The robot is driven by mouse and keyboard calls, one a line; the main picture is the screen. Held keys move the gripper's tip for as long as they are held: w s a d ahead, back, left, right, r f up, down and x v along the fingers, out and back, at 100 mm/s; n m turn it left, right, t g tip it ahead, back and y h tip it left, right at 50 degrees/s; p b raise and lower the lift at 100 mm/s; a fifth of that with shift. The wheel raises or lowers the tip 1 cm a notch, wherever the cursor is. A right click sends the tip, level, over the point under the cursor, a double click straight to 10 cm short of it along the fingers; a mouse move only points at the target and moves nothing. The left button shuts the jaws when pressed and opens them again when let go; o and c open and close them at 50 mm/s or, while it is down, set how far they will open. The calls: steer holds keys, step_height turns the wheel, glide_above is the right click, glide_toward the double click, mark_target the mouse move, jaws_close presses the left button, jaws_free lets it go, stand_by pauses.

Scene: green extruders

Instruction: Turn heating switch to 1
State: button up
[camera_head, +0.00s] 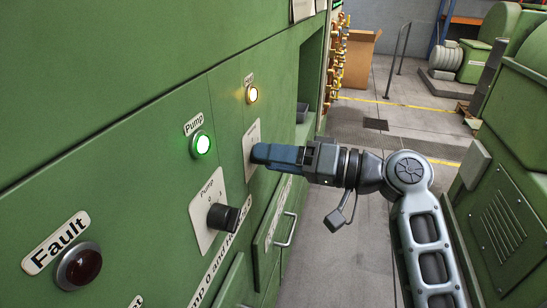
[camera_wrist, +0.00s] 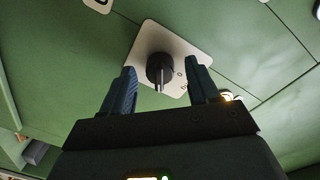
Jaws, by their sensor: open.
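The heating switch is a black rotary knob (camera_wrist: 160,68) on a white plate (camera_wrist: 186,50), seen in the wrist view. Its pointer ridge points down in that view, and a small mark on the plate is too small to read for sure. In the head view only part of the plate (camera_head: 251,137) shows; the knob is hidden behind my gripper (camera_head: 258,154). In the wrist view my gripper (camera_wrist: 161,74) is open, with one blue finger on each side of the knob. I cannot tell whether either finger touches it.
A similar black pump knob (camera_head: 222,217) sits nearer on the green panel. A lit green lamp (camera_head: 201,143), a lit amber lamp (camera_head: 252,94) and a dark red fault lamp (camera_head: 79,266) are nearby. A drawer handle (camera_head: 287,230) sticks out below. The floor aisle to the right is clear.

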steer(key=b+v, duration=0.1)
steer(key=v, duration=0.6)
steer(key=shift+d+b, duration=0.15)
steer(key=shift+b, duration=0.2)
steer(key=s+d+f+m+t+h, duration=0.1)
steer(key=s+f+m+t+h, duration=0.15)
steer(key=f, duration=0.55)
steer(key=s+d+f+m+t+h, duration=0.15)
steer(key=s+f+m+h, duration=0.25)
steer(key=f, duration=0.4)
steer(key=s+d+f+m+t+h, duration=0.25)
steer(key=s+f+h, duration=0.35)
steer(key=s, duration=0.5)
steer(key=s+d+n+h, duration=0.2)
steer(key=s+d, duration=0.2)
steer(key=s, duration=0.8)
steer(key=s+d+r+n+t+h, duration=0.1)
steer(key=s+r+n, duration=0.2)
steer(key=s+r, duration=0.5)
steer(key=s, duration=0.3)
steer(key=shift+s+n, duration=0.3)
steer(key=shift+d+r, duration=0.1)
